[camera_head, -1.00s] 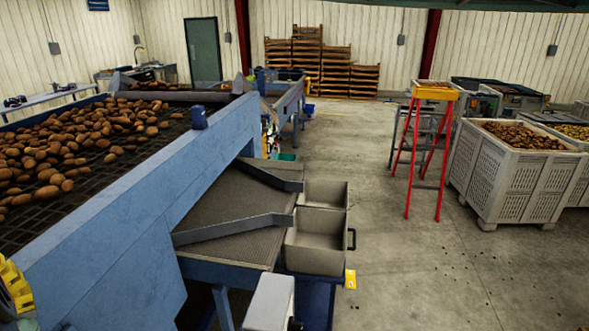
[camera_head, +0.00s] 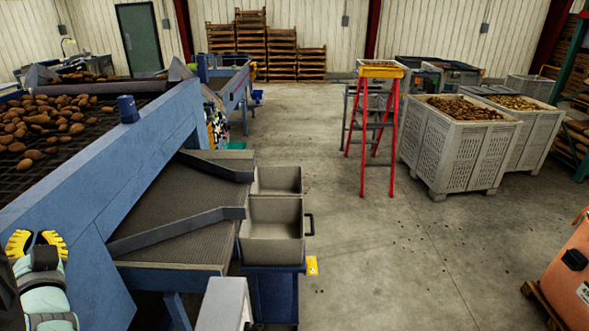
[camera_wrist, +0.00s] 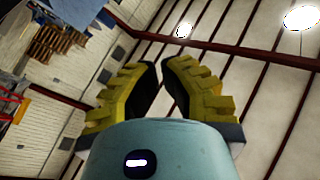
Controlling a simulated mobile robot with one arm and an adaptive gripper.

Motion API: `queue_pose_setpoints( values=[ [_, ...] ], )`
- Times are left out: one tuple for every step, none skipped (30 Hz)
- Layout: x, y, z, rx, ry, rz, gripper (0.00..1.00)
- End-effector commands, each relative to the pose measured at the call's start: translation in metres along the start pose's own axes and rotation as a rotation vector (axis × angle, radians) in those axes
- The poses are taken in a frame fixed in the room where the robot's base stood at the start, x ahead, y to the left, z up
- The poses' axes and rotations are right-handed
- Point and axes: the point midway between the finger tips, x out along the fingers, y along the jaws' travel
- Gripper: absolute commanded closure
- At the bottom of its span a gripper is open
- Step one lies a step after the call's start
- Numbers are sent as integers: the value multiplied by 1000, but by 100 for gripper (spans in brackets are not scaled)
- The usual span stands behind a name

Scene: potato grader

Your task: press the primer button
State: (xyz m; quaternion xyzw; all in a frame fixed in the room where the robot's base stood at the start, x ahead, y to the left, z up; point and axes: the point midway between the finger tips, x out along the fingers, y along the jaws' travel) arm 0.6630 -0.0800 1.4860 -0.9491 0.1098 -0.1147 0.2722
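I cannot make out a primer button in either view. My gripper (camera_head: 37,238) is at the lower left of the head view, in front of the blue conveyor side. Its yellow ridged fingers are apart with nothing between them. In the wrist view, the fingers (camera_wrist: 160,70) point up at the ceiling and walls, with a narrow gap between the tips. An orange machine (camera_head: 572,275) with a black round part and a white label is cut off by the right edge, far from my gripper; no button can be told on it.
The blue conveyor (camera_head: 100,225) with potatoes fills the left. Grey bins (camera_head: 272,240) stand at its side chute. A red-legged stand (camera_head: 391,135) and pale slatted crates (camera_head: 450,160) stand at centre right. The concrete floor (camera_head: 390,260) between is mostly clear.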

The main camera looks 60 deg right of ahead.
Motion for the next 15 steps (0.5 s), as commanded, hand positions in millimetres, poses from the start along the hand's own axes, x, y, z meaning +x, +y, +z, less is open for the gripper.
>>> queue_pose_setpoints(
  values=[
    [2, 0, 11, 28, -54, -10, 100],
    [2, -3, 18, 44, -93, -21, 100],
    [3, -7, 27, 64, -140, -38, 100],
    [3, -10, 33, 80, -177, -53, 100],
    [2, -14, 39, 94, -213, -69, 100],
    [1, -20, 47, 114, -260, -94, 100],
    [0, -26, 53, 127, -296, -114, 100],
    [-2, -30, 59, 141, -331, -135, 100],
    [-4, -38, 65, 159, -375, -165, 100],
    [-7, -44, 70, 171, -411, -190, 100],
    [-9, -50, 75, 182, -443, -216, 100],
    [-13, -59, 79, 194, -485, -253, 100],
    [-17, -65, 83, 202, -518, -282, 100],
    [-20, -72, 86, 211, -546, -313, 100],
    [-26, -81, 89, 219, -586, -355, 100]
  ],
)
